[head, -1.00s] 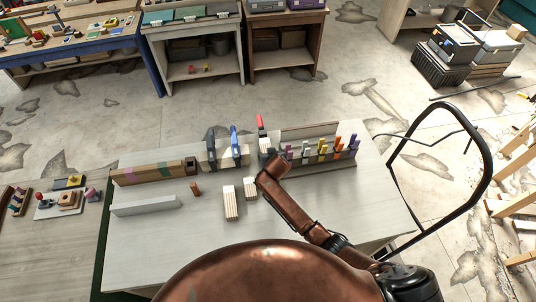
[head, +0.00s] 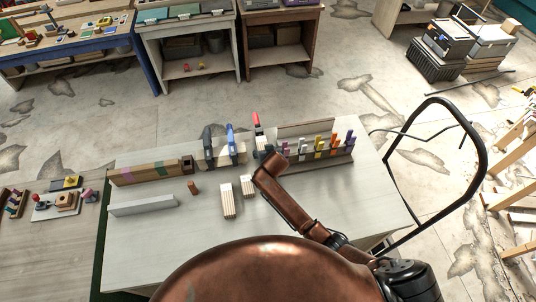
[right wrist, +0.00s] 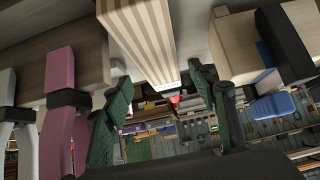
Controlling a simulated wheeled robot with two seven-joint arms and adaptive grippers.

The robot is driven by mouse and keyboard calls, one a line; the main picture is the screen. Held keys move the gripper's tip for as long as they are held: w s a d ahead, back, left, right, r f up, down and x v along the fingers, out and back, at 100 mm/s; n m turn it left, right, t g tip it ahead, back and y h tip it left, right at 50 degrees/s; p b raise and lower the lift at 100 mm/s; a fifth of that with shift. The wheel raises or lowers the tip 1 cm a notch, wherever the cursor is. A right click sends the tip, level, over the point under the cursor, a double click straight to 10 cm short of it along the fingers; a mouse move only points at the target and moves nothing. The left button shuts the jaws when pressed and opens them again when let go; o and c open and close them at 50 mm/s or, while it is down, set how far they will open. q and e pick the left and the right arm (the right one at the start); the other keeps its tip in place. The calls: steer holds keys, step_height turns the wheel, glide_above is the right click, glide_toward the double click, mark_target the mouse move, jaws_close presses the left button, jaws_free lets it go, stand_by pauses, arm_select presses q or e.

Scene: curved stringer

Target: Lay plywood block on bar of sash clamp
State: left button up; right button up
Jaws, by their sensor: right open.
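Two pale striped plywood blocks lie on the light worktable (head: 290,225), a nearer one (head: 228,200) and a farther one (head: 248,187). My right arm reaches over the table, its end just right of the farther block. My left gripper is out of view.
Clamps with dark, blue (head: 231,140) and red (head: 257,124) handles stand behind the blocks. A rack (head: 322,163) of small coloured clamps stands right of my gripper. A pale grey bar (head: 142,205) and a small brown piece (head: 193,188) lie left. The front table is clear.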

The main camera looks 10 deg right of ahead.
steer(key=v, duration=1)
steer(key=shift+f, duration=0.1)
